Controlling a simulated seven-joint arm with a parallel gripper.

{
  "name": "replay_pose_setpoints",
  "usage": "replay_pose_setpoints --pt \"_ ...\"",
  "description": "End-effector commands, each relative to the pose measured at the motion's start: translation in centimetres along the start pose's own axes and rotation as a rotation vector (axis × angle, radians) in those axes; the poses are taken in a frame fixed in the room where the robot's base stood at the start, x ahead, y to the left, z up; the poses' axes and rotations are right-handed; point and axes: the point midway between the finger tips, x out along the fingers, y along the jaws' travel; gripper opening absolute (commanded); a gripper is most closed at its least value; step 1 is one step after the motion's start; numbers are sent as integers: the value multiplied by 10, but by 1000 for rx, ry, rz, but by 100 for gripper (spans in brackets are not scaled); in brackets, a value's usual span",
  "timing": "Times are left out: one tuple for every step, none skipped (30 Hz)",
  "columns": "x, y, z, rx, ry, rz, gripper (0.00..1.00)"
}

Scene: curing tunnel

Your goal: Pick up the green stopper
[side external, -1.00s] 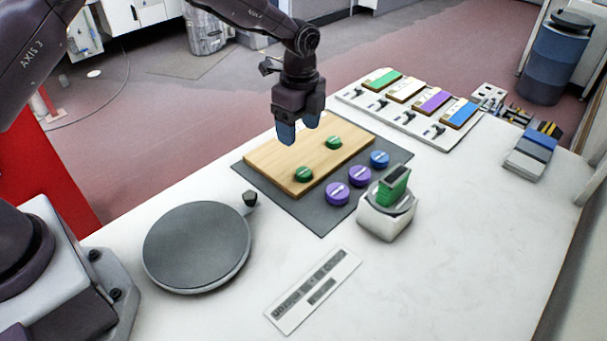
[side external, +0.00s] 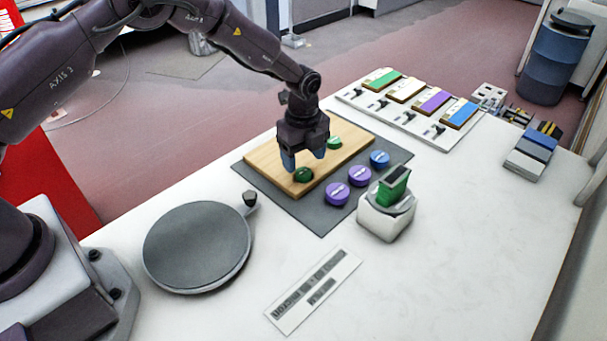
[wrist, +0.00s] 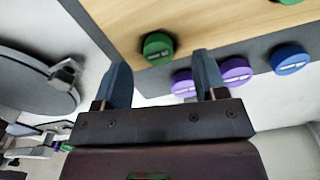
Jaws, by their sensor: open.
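Two round green stoppers lie on the wooden board (side external: 262,159). The nearer green stopper (side external: 303,175) is just below my gripper (side external: 304,159); the farther green stopper (side external: 335,142) is behind and to the right of it. My gripper is open and empty, its blue fingers pointing down over the board. In the wrist view the nearer green stopper (wrist: 158,48) shows beyond and between the fingertips of my gripper (wrist: 161,60). I cannot tell whether the fingers touch it. The other green stopper (wrist: 290,2) is cut off at the wrist view's top edge.
Two purple stoppers (side external: 337,193) and a blue stopper (side external: 380,159) sit on the dark mat (side external: 322,221) in front of the board. A white block with a green-topped device (side external: 385,222), a round grey plate (side external: 197,245) and a labelled strip (side external: 313,290) stand nearby. The right foreground is clear.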

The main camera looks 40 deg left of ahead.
Motion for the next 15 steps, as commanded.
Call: replay_pose_setpoints --pt "10 2 -3 2 0 5 65" --pt "15 3 -4 2 1 5 65" --pt "20 4 -5 1 1 4 65" --pt "24 3 -4 1 1 4 65" --pt "28 3 -4 1 0 3 65" --pt "32 3 -4 0 0 2 65" --pt "34 3 -4 0 0 2 65" --pt "36 3 -4 0 0 2 65" --pt "37 3 -4 0 0 2 65" --pt "38 3 -4 -1 0 1 65" --pt "38 3 -4 -1 0 1 65" --pt "38 3 -4 -1 0 1 65" --pt "38 3 -4 -1 1 1 65" --pt "38 3 -4 -1 1 2 65" --pt "38 3 -4 -1 1 2 65"
